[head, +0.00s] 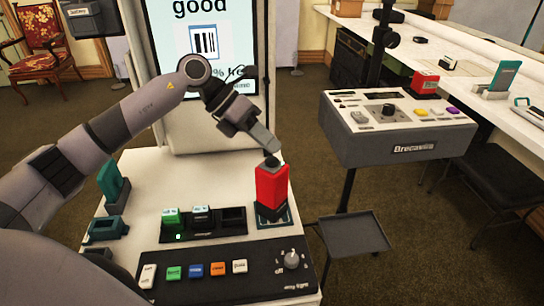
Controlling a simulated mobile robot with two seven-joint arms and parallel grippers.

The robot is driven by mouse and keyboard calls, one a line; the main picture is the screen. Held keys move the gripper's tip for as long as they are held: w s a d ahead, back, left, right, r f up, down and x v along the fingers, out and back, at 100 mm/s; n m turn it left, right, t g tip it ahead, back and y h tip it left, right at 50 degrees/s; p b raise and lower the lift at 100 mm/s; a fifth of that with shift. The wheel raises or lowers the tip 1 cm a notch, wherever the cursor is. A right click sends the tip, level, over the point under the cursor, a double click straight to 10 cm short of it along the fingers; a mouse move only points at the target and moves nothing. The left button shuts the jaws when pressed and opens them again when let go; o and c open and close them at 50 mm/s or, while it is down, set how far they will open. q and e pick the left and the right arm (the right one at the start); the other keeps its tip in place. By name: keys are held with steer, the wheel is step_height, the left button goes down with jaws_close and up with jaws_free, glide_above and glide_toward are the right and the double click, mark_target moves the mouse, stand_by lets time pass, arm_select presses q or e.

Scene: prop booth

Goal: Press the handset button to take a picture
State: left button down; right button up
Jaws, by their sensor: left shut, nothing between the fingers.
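A red handset (271,188) with a black top stands upright in a dark base on the white booth counter (150,168). A dark button (272,161) sits on its top. My left gripper (276,147) is shut and empty, pointing down right above the button. Its fingertips are at or very near the button; I cannot tell whether they touch it. My right gripper is not in view.
A black panel (210,290) with several coloured buttons and a knob lies at the counter's front. A dark tray (190,236) holds small blocks. A grey console (400,148) stands to the right, above a small shelf (353,236). A lit screen stands behind.

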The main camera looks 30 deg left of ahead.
mark_target(267, 159)
arm_select(q)
step_height(267, 159, up, 5)
steer(key=p, duration=0.4)
steer(key=shift+r, duration=0.1)
stand_by(0.8)
